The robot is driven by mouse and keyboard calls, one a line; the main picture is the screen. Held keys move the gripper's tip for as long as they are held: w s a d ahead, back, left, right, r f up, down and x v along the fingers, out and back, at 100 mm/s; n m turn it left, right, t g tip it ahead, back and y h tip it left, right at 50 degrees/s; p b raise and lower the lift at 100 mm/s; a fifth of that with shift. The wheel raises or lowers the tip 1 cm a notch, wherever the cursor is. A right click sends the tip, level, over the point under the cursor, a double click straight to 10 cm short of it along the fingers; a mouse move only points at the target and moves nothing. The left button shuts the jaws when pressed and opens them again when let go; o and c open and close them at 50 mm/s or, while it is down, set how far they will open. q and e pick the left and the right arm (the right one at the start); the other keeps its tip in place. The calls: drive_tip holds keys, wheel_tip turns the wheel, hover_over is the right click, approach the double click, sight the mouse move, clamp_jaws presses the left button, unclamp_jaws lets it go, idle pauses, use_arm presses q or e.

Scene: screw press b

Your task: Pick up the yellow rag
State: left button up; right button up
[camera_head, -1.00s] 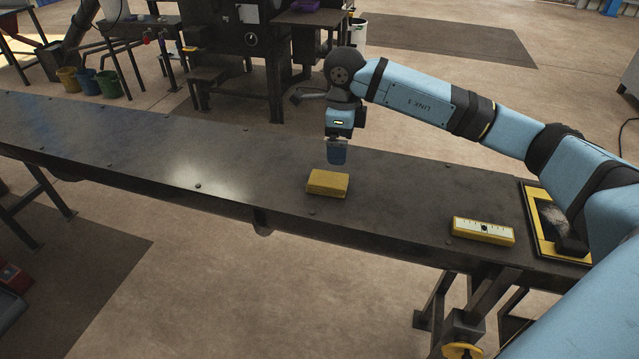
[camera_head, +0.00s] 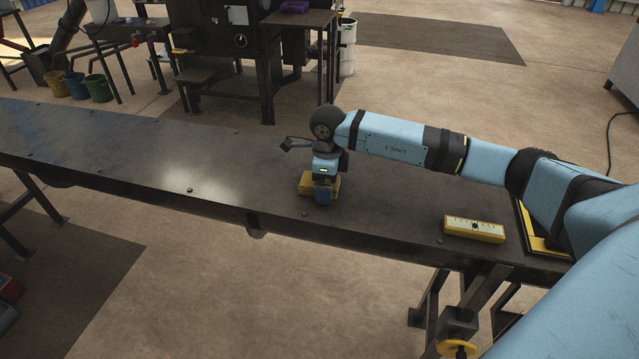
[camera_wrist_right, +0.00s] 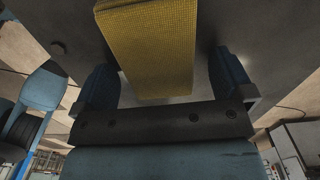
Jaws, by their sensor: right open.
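The yellow rag (camera_head: 306,185) is a folded block lying on the dark metal bench. My right gripper (camera_head: 323,196) is lowered over it and hides its middle in the head view. In the right wrist view the rag (camera_wrist_right: 152,45) shows as a woven yellow block that reaches between the two blue fingers of the right gripper (camera_wrist_right: 163,85). The fingers are open, one on each side, with a gap visible on both sides of the rag. My left gripper is not in view.
The dark bench (camera_head: 130,165) runs across the view, clear to the left of the rag. A yellow level-like block (camera_head: 474,229) lies to the right, near a yellow-edged tray (camera_head: 535,240). Small bolts dot the bench top. A black machine (camera_head: 240,60) stands behind.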

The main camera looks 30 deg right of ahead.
drive_tip(key=c, duration=1)
drive_tip(key=shift+r, duration=0.15)
wheel_tip(320, 180, up, 20)
drive_tip(key=shift+f, duration=0.1)
drive_tip(key=o, duration=0.3)
drive_tip(key=c, duration=0.4)
